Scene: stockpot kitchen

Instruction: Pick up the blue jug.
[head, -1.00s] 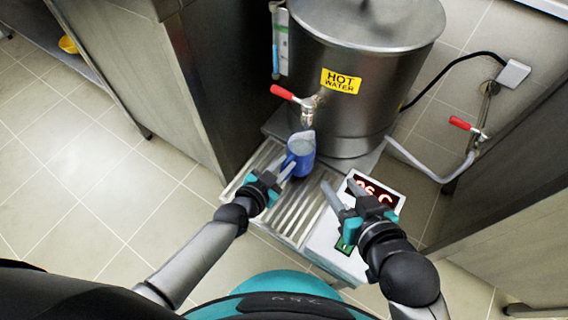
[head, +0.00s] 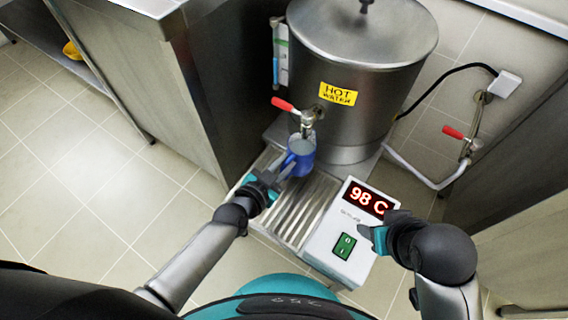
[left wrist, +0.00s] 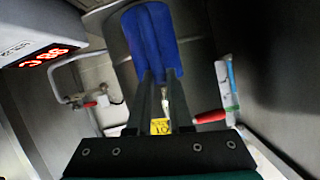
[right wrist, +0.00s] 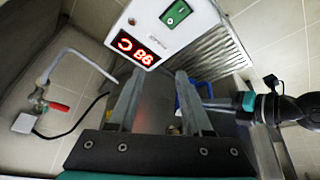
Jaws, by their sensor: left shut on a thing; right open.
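The blue jug (head: 300,158) is upright under the tap of the hot-water urn, at the back of the ribbed drip tray (head: 300,213). My left gripper (head: 284,179) is shut on the jug from the near side, apparently at its handle. In the left wrist view the jug's blue body (left wrist: 150,35) is just beyond the two fingers (left wrist: 159,80); the grip itself is partly hidden. I cannot tell whether the jug touches the tray. My right gripper (head: 372,236) is open and empty, over the right edge of the white control box.
The steel urn (head: 355,100) with its red-handled tap (head: 293,111) stands behind and above the jug. The white control box (head: 345,235) right of the tray reads 98 C. A steel cabinet (head: 150,70) is close on the left. Floor is clear at lower left.

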